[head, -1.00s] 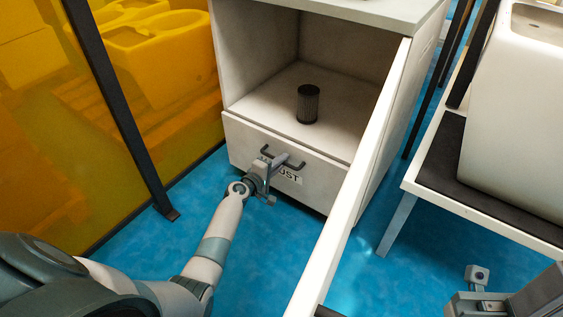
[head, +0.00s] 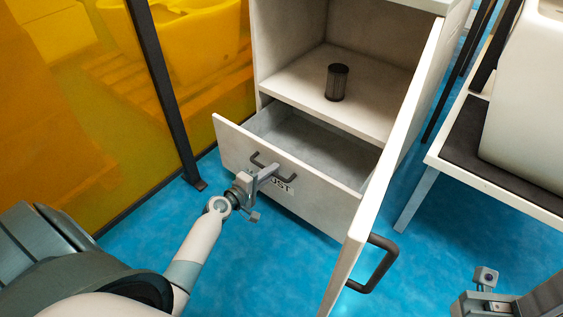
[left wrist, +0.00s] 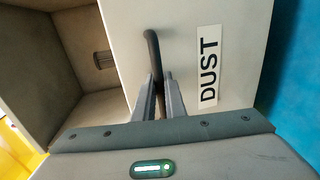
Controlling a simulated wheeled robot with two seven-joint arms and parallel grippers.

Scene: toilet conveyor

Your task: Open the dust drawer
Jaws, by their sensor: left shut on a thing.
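The dust drawer (head: 323,197) is the lower grey drawer of the cabinet. It is pulled out partway, and its empty-looking inside (head: 318,143) shows. Its front carries a dark bar handle (head: 288,174) and a DUST label, which reads clearly in the left wrist view (left wrist: 208,68). My left gripper (head: 266,175) is shut on the handle. In the left wrist view its fingers (left wrist: 159,92) close around the dark handle (left wrist: 153,50). My right gripper (head: 486,290) is at the bottom right, away from the drawer; its fingers are not clear.
The open cabinet door (head: 393,160) with a dark handle (head: 378,265) stands right of the drawer. A dark ribbed cylinder (head: 337,83) stands on the shelf above. A yellow transparent panel (head: 70,120) with a black post is at left. A white-framed bench (head: 490,185) is at right.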

